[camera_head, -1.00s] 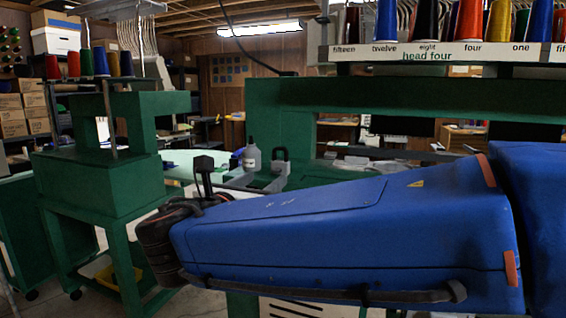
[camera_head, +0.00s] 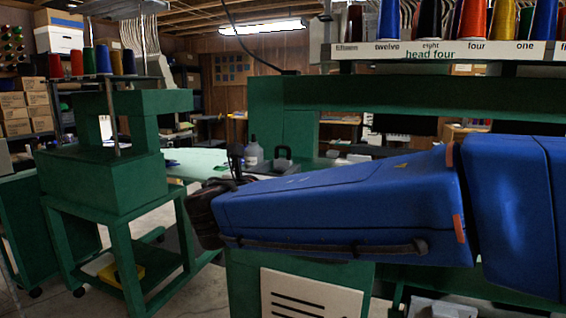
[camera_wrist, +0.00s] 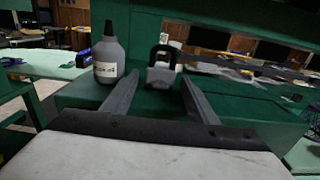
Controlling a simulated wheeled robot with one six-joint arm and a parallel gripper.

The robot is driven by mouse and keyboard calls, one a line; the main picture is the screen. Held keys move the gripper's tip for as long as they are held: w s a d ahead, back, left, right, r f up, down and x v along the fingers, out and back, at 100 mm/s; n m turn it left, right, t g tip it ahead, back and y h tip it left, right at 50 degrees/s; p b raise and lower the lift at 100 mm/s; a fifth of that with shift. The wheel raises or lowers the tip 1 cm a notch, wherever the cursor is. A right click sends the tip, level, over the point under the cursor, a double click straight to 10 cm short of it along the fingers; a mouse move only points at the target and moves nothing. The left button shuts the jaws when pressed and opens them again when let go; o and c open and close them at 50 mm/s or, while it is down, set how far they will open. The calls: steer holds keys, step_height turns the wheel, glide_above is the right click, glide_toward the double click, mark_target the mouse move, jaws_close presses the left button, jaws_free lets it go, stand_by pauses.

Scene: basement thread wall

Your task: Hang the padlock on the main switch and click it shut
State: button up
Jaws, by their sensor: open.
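The padlock (camera_head: 284,162) is grey with a dark upright shackle. It stands on the green machine's table, just right of a grey bottle. In the wrist view the padlock (camera_wrist: 161,75) is ahead, between the two finger lines. My gripper (camera_wrist: 159,78) is open and empty, its fingers pointing toward the padlock and apart from it. In the head view my gripper (camera_head: 237,166) is small and partly hidden behind my blue arm. Whether the shackle is latched cannot be told. I cannot make out the main switch in either view.
The grey bottle (camera_wrist: 109,55) with a white label stands close left of the padlock, near the left finger. A green machine beam (camera_head: 400,98) crosses above the table. A slotted pale panel (camera_head: 312,296) is on the machine's front. Another green machine (camera_head: 115,180) stands at left.

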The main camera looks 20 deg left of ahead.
mark_target(282, 147)
steer(key=shift+c, duration=0.7)
steer(key=c, duration=0.9)
steer(key=shift+r, duration=2.5)
